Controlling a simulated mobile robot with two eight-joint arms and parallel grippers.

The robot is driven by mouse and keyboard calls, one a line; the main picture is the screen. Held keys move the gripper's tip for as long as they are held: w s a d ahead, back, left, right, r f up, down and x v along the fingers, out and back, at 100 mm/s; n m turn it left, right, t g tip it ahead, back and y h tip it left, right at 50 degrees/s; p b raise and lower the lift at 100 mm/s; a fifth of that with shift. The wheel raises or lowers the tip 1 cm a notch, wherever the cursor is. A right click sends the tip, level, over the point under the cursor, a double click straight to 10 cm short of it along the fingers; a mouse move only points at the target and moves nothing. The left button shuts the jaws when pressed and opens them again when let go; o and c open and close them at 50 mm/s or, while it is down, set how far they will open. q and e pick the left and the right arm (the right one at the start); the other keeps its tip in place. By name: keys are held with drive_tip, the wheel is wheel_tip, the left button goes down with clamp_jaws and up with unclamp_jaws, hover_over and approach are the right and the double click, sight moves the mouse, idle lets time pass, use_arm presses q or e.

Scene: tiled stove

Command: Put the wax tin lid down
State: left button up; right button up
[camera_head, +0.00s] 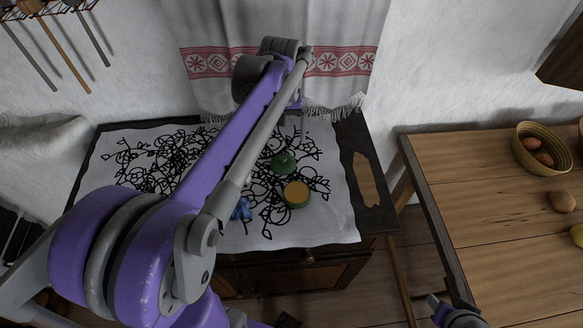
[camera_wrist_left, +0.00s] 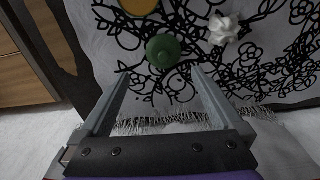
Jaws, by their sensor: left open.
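The wax tin lid (camera_head: 284,163) is green and round with a small knob. It rests knob up on the patterned white cloth, just behind the tin. The wax tin (camera_head: 296,194) is green, open and shows orange-yellow wax. My left gripper (camera_head: 302,124) is behind the lid, partly hidden by its own arm. In the left wrist view my left gripper (camera_wrist_left: 160,76) is open, with nothing between its fingers. The lid (camera_wrist_left: 163,50) lies just beyond the fingertips, and the tin (camera_wrist_left: 138,5) is cut by the top edge. My right gripper does not show clearly.
A blue crumpled thing (camera_head: 241,210) lies left of the tin, partly behind my arm. A white crumpled thing (camera_wrist_left: 224,28) lies near the lid in the wrist view. A wooden table (camera_head: 480,200) with a bowl (camera_head: 528,135) stands at the right. A towel (camera_head: 340,30) hangs behind.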

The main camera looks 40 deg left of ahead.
use_arm(q)
drive_tip(key=s+d+f+m+t, duration=0.1)
drive_tip(key=s+d+f+m, duration=0.1)
drive_tip(key=s+d, duration=0.2)
drive_tip(key=s+d+f+m+t, duration=0.2)
drive_tip(key=s+d+f+m, duration=0.1)
drive_tip(key=s+d, duration=0.2)
drive_tip(key=s+d+f+m+t, duration=0.2)
drive_tip(key=s+d+f, duration=0.1)
drive_tip(key=s+d, duration=0.1)
drive_tip(key=shift+s+d+f+m, duration=0.15)
drive_tip(key=shift+s+d, duration=0.05)
drive_tip(key=shift+d, duration=0.25)
drive_tip(key=shift+s+d+f+m, duration=0.1)
drive_tip(key=shift+s+d+m, duration=0.1)
drive_tip(key=shift+d, duration=0.2)
drive_tip(key=shift+c, duration=0.3)
